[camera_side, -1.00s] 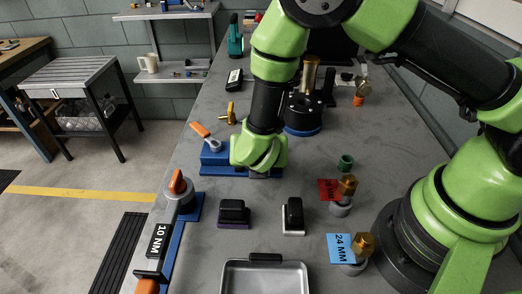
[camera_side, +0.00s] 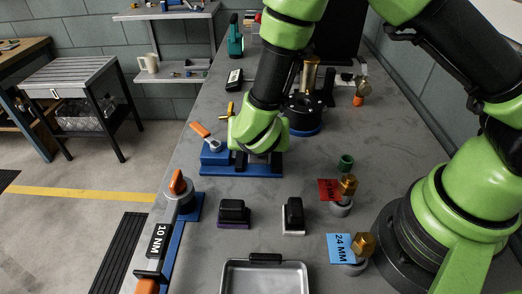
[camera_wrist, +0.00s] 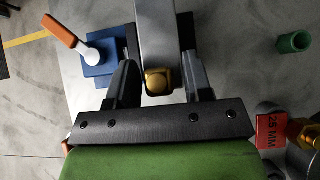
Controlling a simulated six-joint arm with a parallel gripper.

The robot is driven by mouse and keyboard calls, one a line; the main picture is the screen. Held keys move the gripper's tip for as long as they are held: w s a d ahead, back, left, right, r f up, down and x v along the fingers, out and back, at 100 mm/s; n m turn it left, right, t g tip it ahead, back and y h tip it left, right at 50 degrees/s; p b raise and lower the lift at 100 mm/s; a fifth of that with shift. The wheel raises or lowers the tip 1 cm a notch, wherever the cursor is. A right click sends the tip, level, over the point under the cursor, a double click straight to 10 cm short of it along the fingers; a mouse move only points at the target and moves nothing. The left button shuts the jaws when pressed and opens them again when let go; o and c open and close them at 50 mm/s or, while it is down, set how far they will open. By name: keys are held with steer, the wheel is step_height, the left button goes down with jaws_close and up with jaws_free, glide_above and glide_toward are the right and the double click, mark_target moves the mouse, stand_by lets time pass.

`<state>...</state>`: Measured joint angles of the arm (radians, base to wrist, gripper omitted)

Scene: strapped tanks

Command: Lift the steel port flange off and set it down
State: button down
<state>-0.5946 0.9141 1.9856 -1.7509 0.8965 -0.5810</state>
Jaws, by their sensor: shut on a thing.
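My gripper (camera_wrist: 158,62) has its two dark fingers on either side of a grey metal piece, the part I take to be the steel port flange (camera_wrist: 156,28). It runs up out of the wrist view, so its full shape is hidden. A brass block (camera_wrist: 158,81) shows at its near end, between the fingers. In the side view my gripper (camera_side: 258,160) is pointing down, just over a blue base plate (camera_side: 240,170), and the held piece cannot be made out there. I cannot tell whether the piece is clear of the base.
An orange-handled lever (camera_side: 200,130) stands close on the left of my gripper. A black round fixture (camera_side: 303,112) with a brass post stands behind right. Two black-handled blocks (camera_side: 234,212) (camera_side: 293,213) and a metal tray (camera_side: 236,278) are in front. Brass fittings with tags (camera_side: 347,186) stand right.

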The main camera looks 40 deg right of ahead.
steer(key=shift+r, duration=0.95)
steer(key=shift+r, duration=0.1)
step_height(320, 180, up, 11)
steer(key=s+a+f+m+g, duration=0.2)
steer(key=s+m+g, duration=0.4)
steer(key=m, duration=0.3)
steer(key=s+a+f+m+g, duration=0.1)
steer(key=s+a+m+g, duration=0.1)
steer(key=s+m+g, duration=0.5)
steer(key=s+a+r+m+y, duration=0.25)
steer(key=a+m+y, duration=0.35)
steer(key=m, duration=0.4)
steer(key=s+a+r+m+y, duration=0.1)
steer(key=s+a+m+y, duration=0.2)
steer(key=a+m+y, duration=0.55)
steer(key=shift+m+h, duration=0.75)
steer(key=shift+h, duration=0.1)
steer(key=f, duration=0.5)
steer(key=d+f, duration=0.1)
steer(key=f, duration=0.5)
steer(key=d+f, duration=0.1)
steer(key=f, duration=0.5)
steer(key=shift+w+d+f, duration=0.15)
steer(key=shift+d, duration=0.1)
